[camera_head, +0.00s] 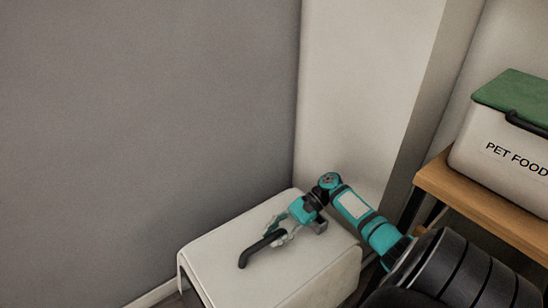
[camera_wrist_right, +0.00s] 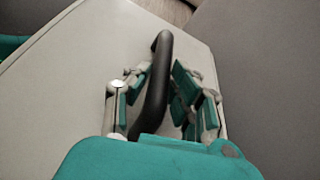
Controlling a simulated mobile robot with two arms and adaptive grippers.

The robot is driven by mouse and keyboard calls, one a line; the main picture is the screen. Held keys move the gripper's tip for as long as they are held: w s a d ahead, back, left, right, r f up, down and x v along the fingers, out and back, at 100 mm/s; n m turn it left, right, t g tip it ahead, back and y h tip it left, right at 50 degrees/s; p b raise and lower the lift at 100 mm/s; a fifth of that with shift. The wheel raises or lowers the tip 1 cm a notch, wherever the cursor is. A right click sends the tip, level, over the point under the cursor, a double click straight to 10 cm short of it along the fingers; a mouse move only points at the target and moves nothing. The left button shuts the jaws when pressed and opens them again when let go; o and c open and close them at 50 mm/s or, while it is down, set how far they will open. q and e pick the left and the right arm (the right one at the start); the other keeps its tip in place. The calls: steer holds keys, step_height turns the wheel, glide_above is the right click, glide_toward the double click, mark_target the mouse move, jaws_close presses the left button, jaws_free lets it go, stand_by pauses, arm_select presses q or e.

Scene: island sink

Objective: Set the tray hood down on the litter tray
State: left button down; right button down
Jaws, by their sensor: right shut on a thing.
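The tray hood (camera_head: 225,250) is a white box with rounded edges and a dark opening on its left side, low in the head view. A black bar handle (camera_head: 262,245) stands on its top. My right gripper (camera_head: 278,234) is shut on this handle. In the right wrist view the handle (camera_wrist_right: 160,75) runs between the fingers of my right gripper (camera_wrist_right: 155,100), above the pale hood top (camera_wrist_right: 75,75). The hood's lower edge is out of frame, and I cannot make out the litter tray. My left gripper is out of view.
A wooden bench (camera_head: 480,205) stands at the right with a white pet food bin (camera_head: 500,150) under a green lid (camera_head: 515,95). A grey wall (camera_head: 150,120) and a pale wall (camera_head: 360,80) rise close behind the hood. A strip of floor (camera_wrist_right: 165,10) shows beyond it.

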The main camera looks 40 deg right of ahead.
steer(key=shift+r, duration=0.1)
steer(key=c, duration=1.1)
jaws_free()
steer(key=shift+o, duration=0.2)
steer(key=shift+f, duration=0.2)
step_height(320, 180, up, 10)
steer(key=shift+r, duration=0.15)
